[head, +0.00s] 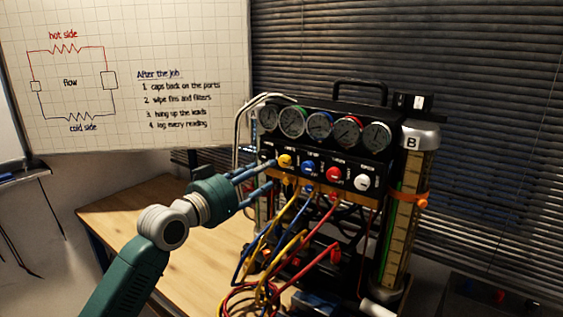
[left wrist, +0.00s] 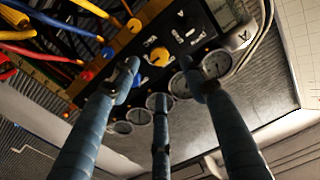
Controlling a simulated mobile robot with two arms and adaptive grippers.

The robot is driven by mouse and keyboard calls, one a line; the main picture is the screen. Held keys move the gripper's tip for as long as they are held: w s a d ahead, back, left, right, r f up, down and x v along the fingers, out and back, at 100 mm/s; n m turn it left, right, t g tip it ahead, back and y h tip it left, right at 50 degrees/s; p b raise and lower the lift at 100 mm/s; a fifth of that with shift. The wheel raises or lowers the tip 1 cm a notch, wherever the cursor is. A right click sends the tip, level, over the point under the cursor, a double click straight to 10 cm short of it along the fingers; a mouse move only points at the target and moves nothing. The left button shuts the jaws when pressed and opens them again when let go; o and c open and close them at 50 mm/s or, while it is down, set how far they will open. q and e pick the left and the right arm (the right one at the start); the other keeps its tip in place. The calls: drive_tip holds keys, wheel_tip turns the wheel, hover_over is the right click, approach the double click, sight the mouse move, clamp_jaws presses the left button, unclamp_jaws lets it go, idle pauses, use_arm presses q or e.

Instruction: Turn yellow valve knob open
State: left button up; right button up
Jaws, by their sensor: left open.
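The yellow valve knob (head: 285,160) is the leftmost of the coloured knobs on the black gauge rig (head: 318,176). It also shows in the left wrist view (left wrist: 158,57), just beyond my spread fingertips. My left gripper (head: 268,174) is open and comes in from the left, with its fingertips close to the yellow knob. In the left wrist view my left gripper (left wrist: 160,78) has its three fingers apart with nothing between them. I cannot tell whether any finger touches the knob. My right gripper is not in view.
Blue (head: 308,167), red (head: 333,174) and white (head: 362,182) knobs sit to the right, under several round gauges (head: 320,125). Coloured hoses (head: 290,240) hang below. A tall cylinder (head: 402,215) marked B stands at right. The wooden table (head: 140,215) is clear at left.

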sight(283, 162)
use_arm(q)
drive_tip(key=p+x, duration=0.2)
drive_tip(key=x, duration=0.5)
drive_tip(key=shift+w+d, duration=0.25)
drive_tip(key=shift+d, duration=0.05)
drive_tip(key=shift+x, duration=0.85)
drive_tip(key=shift+f, duration=0.1)
clamp_jaws()
